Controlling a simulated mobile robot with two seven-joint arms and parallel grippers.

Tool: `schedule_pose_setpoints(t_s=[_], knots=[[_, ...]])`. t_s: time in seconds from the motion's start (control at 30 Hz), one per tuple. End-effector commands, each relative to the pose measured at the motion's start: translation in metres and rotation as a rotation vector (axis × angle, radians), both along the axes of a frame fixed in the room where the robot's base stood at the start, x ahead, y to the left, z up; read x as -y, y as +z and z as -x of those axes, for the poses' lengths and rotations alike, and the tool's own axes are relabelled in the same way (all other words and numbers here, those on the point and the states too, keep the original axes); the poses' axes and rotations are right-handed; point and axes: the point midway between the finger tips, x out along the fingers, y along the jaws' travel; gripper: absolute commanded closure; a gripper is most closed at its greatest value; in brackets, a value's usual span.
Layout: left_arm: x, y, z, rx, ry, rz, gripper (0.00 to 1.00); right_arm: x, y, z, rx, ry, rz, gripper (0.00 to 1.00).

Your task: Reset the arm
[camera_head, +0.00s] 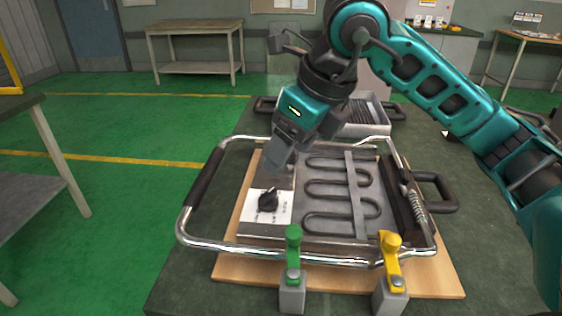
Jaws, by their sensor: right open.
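My right arm comes in from the right. Its gripper (272,168) points down over the left part of the heating element (340,200), just behind the black knob (268,199) on its white label plate. The gripper is open with nothing visible in it. The picture does not show whether its fingers touch the plate. The heating element has a winding grey coil and a chrome frame with black handles, and lies on a wooden board (445,285). My left gripper is not in view.
A green clamp lever (293,240) and a yellow one (391,245) stand at the board's front edge. A metal tray (368,114) with black handles sits behind. All rest on a dark table (190,275).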

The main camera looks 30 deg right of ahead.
Motion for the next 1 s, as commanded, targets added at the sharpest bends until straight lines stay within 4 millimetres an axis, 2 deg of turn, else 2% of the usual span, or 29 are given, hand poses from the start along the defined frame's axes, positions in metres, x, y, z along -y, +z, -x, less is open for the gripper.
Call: schedule_pose_setpoints(t_s=[0.03, 0.17, 0.77, 0.87, 1.0], knots=[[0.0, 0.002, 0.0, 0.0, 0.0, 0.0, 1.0, 0.001, 0.007, 0.002, 0.002, 0.0, -0.001, 0.3], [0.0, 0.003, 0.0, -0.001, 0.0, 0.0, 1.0, 0.002, 0.013, 0.005, 0.001, 0.001, 0.001, 0.3], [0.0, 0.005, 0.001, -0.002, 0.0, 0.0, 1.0, 0.002, 0.016, 0.005, -0.001, 0.0, 0.0, 0.3], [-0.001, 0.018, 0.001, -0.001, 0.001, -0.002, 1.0, 0.002, 0.03, 0.005, 0.0, 0.0, 0.0, 0.3], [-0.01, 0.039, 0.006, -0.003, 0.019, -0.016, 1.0, 0.002, 0.067, 0.005, 0.0, 0.0, 0.0, 0.3]])
